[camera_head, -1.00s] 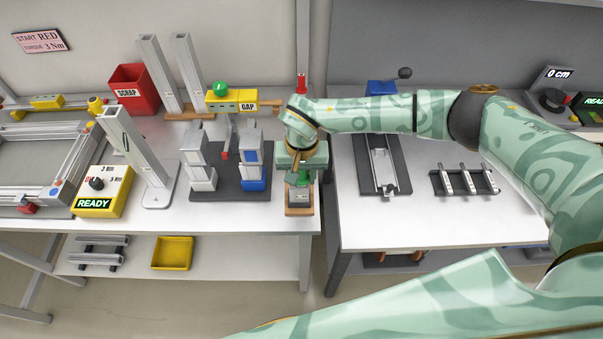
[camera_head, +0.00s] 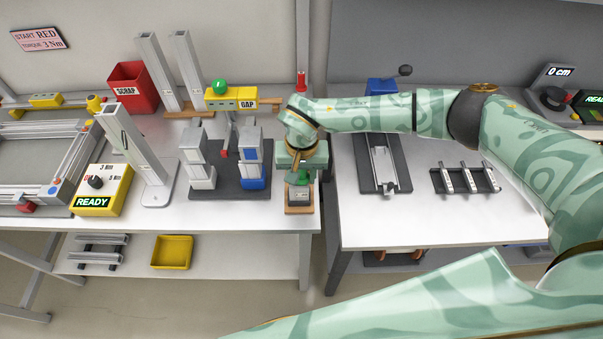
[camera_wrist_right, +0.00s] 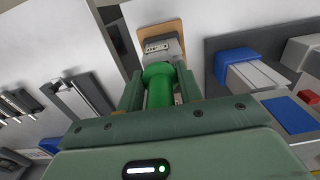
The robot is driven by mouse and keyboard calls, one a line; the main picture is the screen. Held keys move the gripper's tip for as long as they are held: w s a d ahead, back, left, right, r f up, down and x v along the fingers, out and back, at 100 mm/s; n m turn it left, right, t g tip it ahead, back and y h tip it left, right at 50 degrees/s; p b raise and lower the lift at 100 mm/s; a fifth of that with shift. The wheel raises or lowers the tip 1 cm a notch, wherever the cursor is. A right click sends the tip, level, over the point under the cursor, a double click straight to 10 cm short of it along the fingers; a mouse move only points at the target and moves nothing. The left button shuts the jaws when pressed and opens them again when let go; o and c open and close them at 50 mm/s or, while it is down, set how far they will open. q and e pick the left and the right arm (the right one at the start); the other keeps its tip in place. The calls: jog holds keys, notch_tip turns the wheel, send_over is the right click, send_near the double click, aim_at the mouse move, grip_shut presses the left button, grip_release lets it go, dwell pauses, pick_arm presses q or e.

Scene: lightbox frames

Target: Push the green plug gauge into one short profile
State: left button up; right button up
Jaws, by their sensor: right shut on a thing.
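My right gripper (camera_head: 301,172) points down at the right front of the left bench. It is shut on the green plug gauge (camera_wrist_right: 158,88), whose round green handle sits between the fingers in the right wrist view. The gauge also shows in the head view (camera_head: 303,178). Just beyond it is a grey metal block (camera_wrist_right: 162,47) on a brown wooden base (camera_wrist_right: 150,31); the block also shows in the head view (camera_head: 299,195). The gauge's far end is hidden, so I cannot tell how deep it sits. My left gripper is not in view.
Left of the gripper, a dark plate (camera_head: 228,190) carries grey blocks and a blue block (camera_head: 252,184). A tall upright profile (camera_head: 135,145) is farther left. Short profiles (camera_head: 98,258) lie on the lower shelf beside a yellow tray (camera_head: 172,252).

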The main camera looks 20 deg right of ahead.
jog(key=shift+r+p, duration=1.9)
jog(key=shift+r, duration=0.65)
